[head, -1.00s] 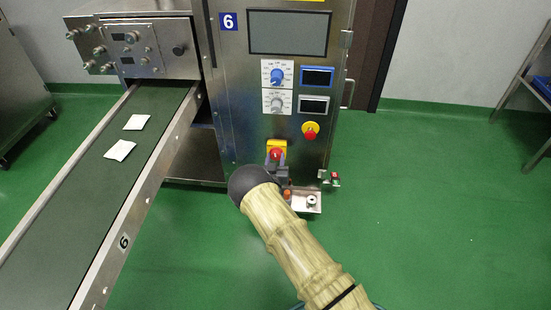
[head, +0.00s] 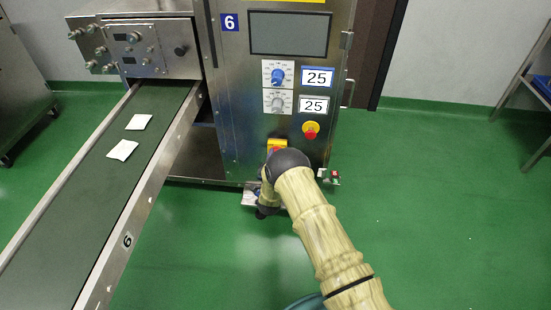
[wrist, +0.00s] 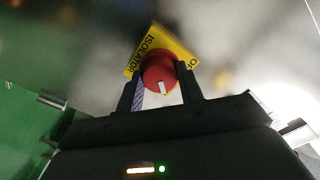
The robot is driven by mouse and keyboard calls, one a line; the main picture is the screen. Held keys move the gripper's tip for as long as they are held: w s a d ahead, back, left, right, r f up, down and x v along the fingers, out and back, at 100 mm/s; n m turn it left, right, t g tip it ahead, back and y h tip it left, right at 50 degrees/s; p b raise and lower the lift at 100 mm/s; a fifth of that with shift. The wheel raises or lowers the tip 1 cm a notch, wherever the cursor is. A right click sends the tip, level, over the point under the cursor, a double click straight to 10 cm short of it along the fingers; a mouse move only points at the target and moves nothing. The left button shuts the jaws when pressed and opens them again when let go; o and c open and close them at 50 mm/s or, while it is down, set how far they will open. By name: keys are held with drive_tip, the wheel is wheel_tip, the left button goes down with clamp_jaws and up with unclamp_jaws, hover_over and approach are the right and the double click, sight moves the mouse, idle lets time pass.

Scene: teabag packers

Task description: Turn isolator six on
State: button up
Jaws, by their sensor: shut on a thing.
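The isolator is a red knob (wrist: 159,76) on a yellow plate (wrist: 150,45) lettered "ISOLATOR", low on the front of the machine marked 6. My gripper (wrist: 160,92) is shut on the red knob, one dark finger on each side of it. A white mark shows on the knob's face. In the head view my arm hides most of the knob, and only part of the yellow plate (head: 277,143) shows above it. The two small displays, upper (head: 317,77) and lower (head: 314,105), are lit and both read 25.
A red emergency button on a yellow base (head: 311,130) sits just above and right of the isolator. Blue (head: 278,76) and grey (head: 277,102) dials are higher up. A conveyor (head: 80,190) with two white packets runs at left. Green floor is clear at right.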

drive_tip(key=shift+r+m, duration=0.1)
drive_tip(key=shift+m, duration=0.3)
drive_tip(key=o, duration=1)
drive_tip(key=shift+d, duration=0.1)
drive_tip(key=shift+s, duration=0.1)
drive_tip(key=s+p, duration=0.5)
drive_tip(key=s, duration=1.2)
drive_tip(key=shift+a, duration=0.35)
